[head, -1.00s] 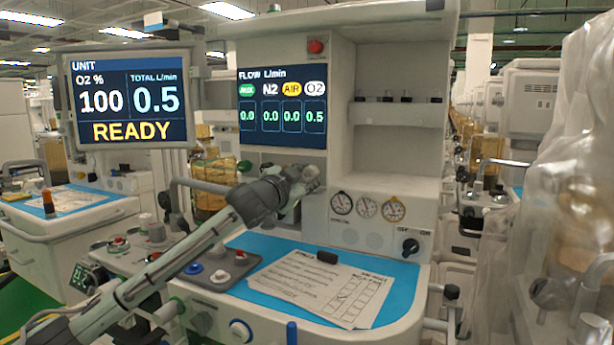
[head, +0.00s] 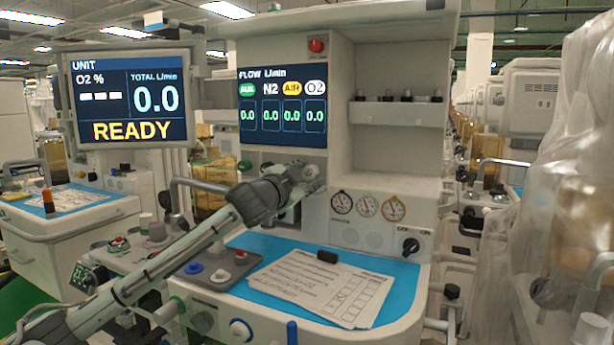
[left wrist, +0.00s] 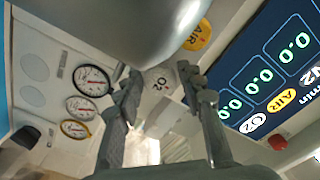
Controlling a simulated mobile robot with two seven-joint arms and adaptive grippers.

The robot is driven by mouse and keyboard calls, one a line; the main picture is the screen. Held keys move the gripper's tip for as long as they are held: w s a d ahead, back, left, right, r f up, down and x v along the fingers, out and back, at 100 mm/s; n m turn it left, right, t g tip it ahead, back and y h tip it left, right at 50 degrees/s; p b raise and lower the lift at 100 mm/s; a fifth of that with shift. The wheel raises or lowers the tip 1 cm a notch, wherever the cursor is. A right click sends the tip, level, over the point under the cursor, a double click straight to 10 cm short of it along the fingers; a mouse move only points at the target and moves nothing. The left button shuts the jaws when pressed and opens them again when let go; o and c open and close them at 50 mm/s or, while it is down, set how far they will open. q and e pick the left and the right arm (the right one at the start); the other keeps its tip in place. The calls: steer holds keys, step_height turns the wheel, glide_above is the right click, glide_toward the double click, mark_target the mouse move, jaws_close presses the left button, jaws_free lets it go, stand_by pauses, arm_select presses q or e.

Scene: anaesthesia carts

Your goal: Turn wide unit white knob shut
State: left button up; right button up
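The wide unit is the large white machine (head: 392,60) with the flow screen (head: 283,105), whose readouts all show 0.0. In the left wrist view, the white knob (left wrist: 161,82), marked O2, sits between the fingertips of my left gripper (left wrist: 160,90). The fingertips appear to touch its two sides. In the head view my left gripper (head: 308,178) is at the panel below the flow screen and hides the white knob. The yellow AIR knob (left wrist: 198,36) is beside it, partly covered by a grey rounded body. My right gripper is not in view.
Three round gauges (head: 368,207) and a black switch (head: 411,246) are right of my gripper. Papers (head: 322,287) lie on the blue worktop mat (head: 402,285) below. The unit monitor (head: 130,98) stands at left, reading READY and total 0.0. Plastic-draped equipment (head: 570,180) stands at right.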

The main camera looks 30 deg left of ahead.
arm_select(q)
steer(key=s, duration=1.2)
steer(key=shift+d, duration=0.35)
